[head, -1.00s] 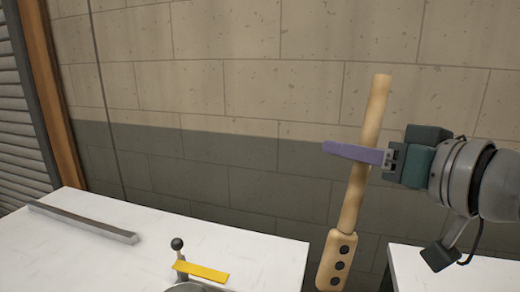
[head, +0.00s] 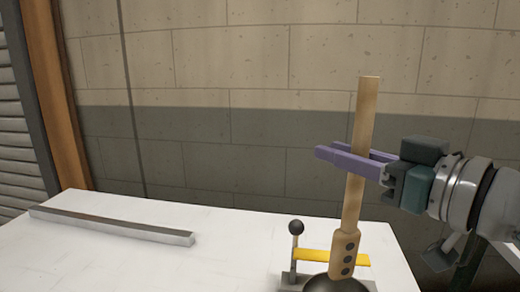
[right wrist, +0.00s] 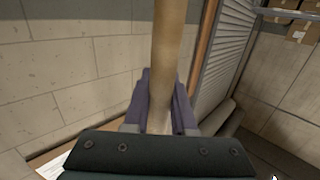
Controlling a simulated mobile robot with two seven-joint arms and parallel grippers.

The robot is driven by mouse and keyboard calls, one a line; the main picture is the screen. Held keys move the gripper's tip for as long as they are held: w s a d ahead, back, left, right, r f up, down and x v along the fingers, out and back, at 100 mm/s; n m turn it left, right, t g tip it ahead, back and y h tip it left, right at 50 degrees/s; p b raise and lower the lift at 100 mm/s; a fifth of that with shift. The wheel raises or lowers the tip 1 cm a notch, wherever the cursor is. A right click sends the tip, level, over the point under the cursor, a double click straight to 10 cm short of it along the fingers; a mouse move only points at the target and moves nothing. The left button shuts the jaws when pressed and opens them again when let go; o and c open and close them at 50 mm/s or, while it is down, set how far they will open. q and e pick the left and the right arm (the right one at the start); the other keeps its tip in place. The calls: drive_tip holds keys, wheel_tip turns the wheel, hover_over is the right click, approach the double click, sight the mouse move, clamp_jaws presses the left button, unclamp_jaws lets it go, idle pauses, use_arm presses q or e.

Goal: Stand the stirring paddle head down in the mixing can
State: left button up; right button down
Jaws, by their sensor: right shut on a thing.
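The wooden stirring paddle (head: 362,120) stands nearly upright, handle up and holed head down. My right gripper (head: 330,152) is shut on its handle, with the purple fingers on either side. The handle also shows between the fingers in the right wrist view (right wrist: 168,40). A dark round shape, which looks like the mixing can (head: 322,285), is cut off by the bottom edge of the head view. The lower end of the paddle head overlaps it in the picture; I cannot tell whether the head is inside or above it. My left gripper is not in view.
A black-knobbed lever (head: 296,240) and a yellow bar (head: 312,256) stand close beside the paddle head. A long metal bar (head: 110,225) lies on the white table (head: 170,265) at the left. The table between is clear. A wall stands behind.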

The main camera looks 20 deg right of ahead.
drive_tip(key=shift+d+f+b, duration=0.1)
drive_tip(key=shift+f+b, duration=5.7)
drive_tip(key=shift+f, duration=1.4)
drive_tip(key=c, duration=0.7)
unclamp_jaws()
drive_tip(key=shift+o, duration=0.2)
drive_tip(key=shift+s, duration=0.1)
approach(333, 244)
drive_tip(key=shift+w+d+f+p, duration=0.45)
drive_tip(key=shift+w+d+f, duration=0.35)
drive_tip(key=shift+w+f, duration=0.2)
